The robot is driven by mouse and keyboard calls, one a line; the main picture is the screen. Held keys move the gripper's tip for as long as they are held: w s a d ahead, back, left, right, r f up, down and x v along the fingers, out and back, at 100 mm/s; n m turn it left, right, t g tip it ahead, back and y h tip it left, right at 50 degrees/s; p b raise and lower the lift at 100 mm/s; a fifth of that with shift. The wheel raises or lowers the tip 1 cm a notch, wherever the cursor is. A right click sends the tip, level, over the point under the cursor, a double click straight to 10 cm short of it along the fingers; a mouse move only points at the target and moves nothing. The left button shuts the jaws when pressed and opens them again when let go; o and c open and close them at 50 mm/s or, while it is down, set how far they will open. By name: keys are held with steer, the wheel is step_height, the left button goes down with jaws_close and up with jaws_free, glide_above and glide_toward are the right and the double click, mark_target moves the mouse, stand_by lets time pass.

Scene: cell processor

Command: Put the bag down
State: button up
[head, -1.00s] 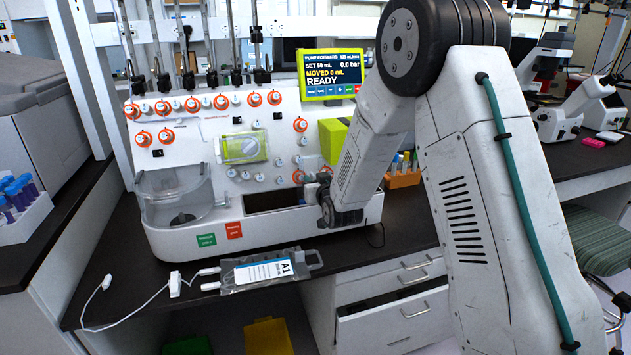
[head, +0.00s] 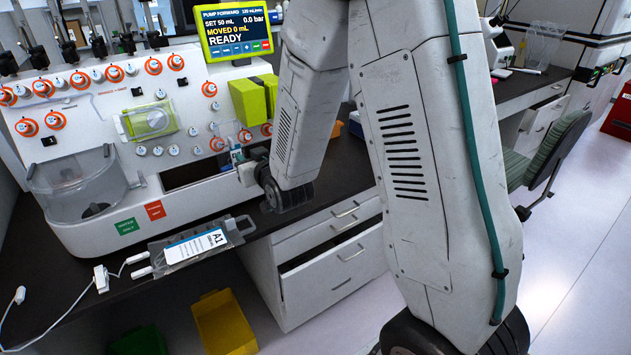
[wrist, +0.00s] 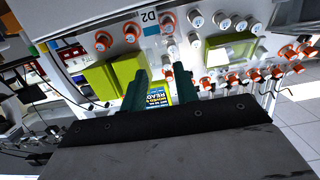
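The clear bag (head: 160,247) with a white and blue A1 label lies flat on the dark counter near its front edge, in front of the white cell processor (head: 150,205). White tubing runs from its left end. My gripper (wrist: 162,88) shows two dark green fingers apart in the wrist view, with nothing seen held between them. In the head view my wrist is just above and behind the bag's right end, close to the processor's front, and the fingers are mostly hidden. The bag is apart from my gripper and does not show in the wrist view.
The processor's screen (head: 236,29) reads READY. A yellow bin (head: 224,322) and a green bin (head: 138,341) stand on the floor below the counter. One drawer (head: 325,270) stands partly open. A white clamp (head: 101,279) lies on the counter left of the bag.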

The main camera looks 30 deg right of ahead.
steer(key=s+r+g, duration=0.3)
steer(key=s+g, duration=0.2)
steer(key=s, duration=0.8)
steer(key=s+r+g, duration=0.4)
steer(key=s+g, duration=0.1)
steer(key=s, duration=0.8)
steer(key=s+d+r+g, duration=0.1)
steer(key=s+r+g, duration=0.3)
steer(key=s, duration=0.8)
steer(key=shift+s+r+g, duration=0.15)
steer(key=shift+s+g, duration=0.25)
steer(key=shift+g, duration=0.2)
